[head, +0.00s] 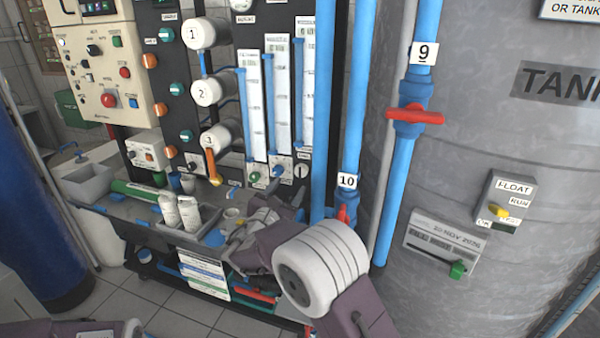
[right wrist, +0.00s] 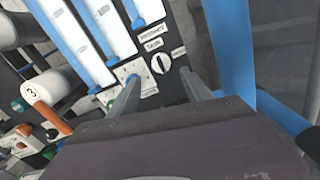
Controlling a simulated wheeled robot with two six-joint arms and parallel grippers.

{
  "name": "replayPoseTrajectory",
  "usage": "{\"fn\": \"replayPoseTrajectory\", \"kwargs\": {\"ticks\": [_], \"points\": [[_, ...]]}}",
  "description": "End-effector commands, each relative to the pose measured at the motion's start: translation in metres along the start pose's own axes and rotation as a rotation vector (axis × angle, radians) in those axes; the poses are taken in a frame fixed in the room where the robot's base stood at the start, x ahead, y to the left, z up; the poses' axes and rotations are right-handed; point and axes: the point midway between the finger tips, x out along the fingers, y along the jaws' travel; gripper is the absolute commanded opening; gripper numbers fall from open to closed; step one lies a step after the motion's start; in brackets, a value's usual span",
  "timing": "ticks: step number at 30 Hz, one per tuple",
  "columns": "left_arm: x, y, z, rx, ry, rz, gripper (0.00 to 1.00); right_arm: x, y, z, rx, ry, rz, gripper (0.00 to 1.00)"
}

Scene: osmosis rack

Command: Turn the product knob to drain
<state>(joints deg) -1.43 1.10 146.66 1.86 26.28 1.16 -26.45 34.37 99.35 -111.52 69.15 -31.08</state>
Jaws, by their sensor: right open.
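The small black-and-white knob (head: 301,171), which I take for the product knob, sits on the dark rack panel at the lower right, below the flow tubes. It also shows in the right wrist view (right wrist: 160,64), with small labels above and to its right that are too small to read surely. My right gripper (right wrist: 159,76) is open, its two fingers pointing toward the panel on either side of the knob in that picture. I see no clear contact. In the head view, the right gripper (head: 283,206) is below the knob, partly hidden by its arm. My left gripper is not in view.
Blue vertical pipes (head: 324,110) stand just right of the knob, close to my right arm. A red valve handle (head: 414,116) and a grey tank (head: 480,140) are farther right. Other panel knobs (head: 254,176) are to the left. White bottles (head: 188,212) stand on the bench.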

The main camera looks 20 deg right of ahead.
Motion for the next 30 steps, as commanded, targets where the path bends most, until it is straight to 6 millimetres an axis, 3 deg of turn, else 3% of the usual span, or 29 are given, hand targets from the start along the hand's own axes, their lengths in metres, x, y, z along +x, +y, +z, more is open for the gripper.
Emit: {"fn": "replayPoseTrajectory", "kwargs": {"ticks": [12, 17, 24, 30], "points": [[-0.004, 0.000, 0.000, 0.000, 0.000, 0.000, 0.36, 0.075, -0.002, 0.000, 0.001, 0.001, -0.003, 0.57], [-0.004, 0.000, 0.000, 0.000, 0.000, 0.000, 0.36, 0.088, -0.001, 0.000, 0.002, 0.002, -0.002, 0.57], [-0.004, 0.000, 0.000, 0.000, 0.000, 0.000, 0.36, 0.089, -0.001, 0.000, 0.001, 0.002, -0.001, 0.57], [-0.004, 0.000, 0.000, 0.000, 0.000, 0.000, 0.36, 0.089, -0.001, 0.000, 0.001, 0.002, -0.001, 0.02]]}}
